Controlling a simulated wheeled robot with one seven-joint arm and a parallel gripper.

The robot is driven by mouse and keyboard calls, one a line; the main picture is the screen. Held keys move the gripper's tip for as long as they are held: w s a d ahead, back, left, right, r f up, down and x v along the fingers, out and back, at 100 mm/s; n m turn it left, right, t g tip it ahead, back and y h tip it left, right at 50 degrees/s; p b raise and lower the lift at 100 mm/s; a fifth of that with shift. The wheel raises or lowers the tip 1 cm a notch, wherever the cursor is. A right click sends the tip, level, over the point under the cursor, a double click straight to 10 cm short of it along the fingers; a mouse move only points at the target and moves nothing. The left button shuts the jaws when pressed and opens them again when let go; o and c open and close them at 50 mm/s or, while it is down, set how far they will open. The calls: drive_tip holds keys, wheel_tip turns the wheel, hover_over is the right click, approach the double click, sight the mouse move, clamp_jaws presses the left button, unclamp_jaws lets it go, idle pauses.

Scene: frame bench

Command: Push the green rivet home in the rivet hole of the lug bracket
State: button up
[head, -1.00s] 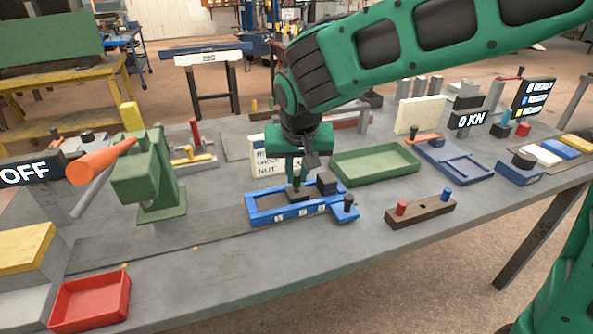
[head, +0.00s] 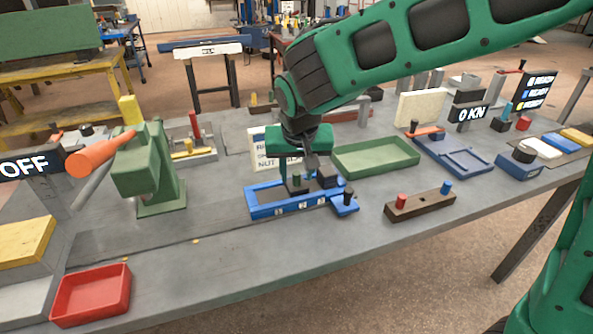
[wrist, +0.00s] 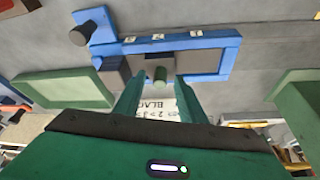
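The green rivet (wrist: 160,76) is a short cylinder between the fingertips in the wrist view. In the head view the green rivet (head: 297,179) stands upright over the dark grey bracket area. The lug bracket (wrist: 182,62) looks like a dark grey plate in the blue fixture (head: 265,211). The blue fixture's frame (wrist: 215,42) also shows in the wrist view. My gripper (wrist: 160,80) is over the fixture, pointing down, its fingers apart with a gap on each side of the rivet. The rivet hole is hidden under the rivet, so its depth cannot be told.
A dark block (wrist: 112,72) stands close beside the rivet. A dark-knobbed clamp (head: 347,198) sits at the fixture's right end. A green tray (head: 375,158), a brown rack (head: 420,205) with red and blue pins, and a green press (head: 155,175) stand around it.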

drive_tip(key=v, duration=1)
drive_tip(key=shift+r, duration=0.35)
drive_tip(key=shift+s, duration=0.15)
drive_tip(key=s+d+f+m+g+h, duration=0.1)
drive_tip(key=s+d, duration=0.1)
drive_tip(key=d, duration=0.7)
drive_tip(key=s+d+f+m+g, duration=0.1)
drive_tip(key=s+d+f, duration=0.1)
drive_tip(key=d, duration=0.7)
drive_tip(key=s+d+f+m+h, duration=0.1)
drive_tip(key=s+d+m, duration=0.15)
drive_tip(key=d, duration=0.65)
drive_tip(key=s+d+f+m+g+y, duration=0.1)
drive_tip(key=s+d+f, duration=0.2)
drive_tip(key=s+d, duration=0.2)
drive_tip(key=s+d+f+m+g+y, duration=0.1)
drive_tip(key=s+d+f, duration=0.2)
drive_tip(key=s, duration=0.9)
drive_tip(key=shift+d, duration=1.05)
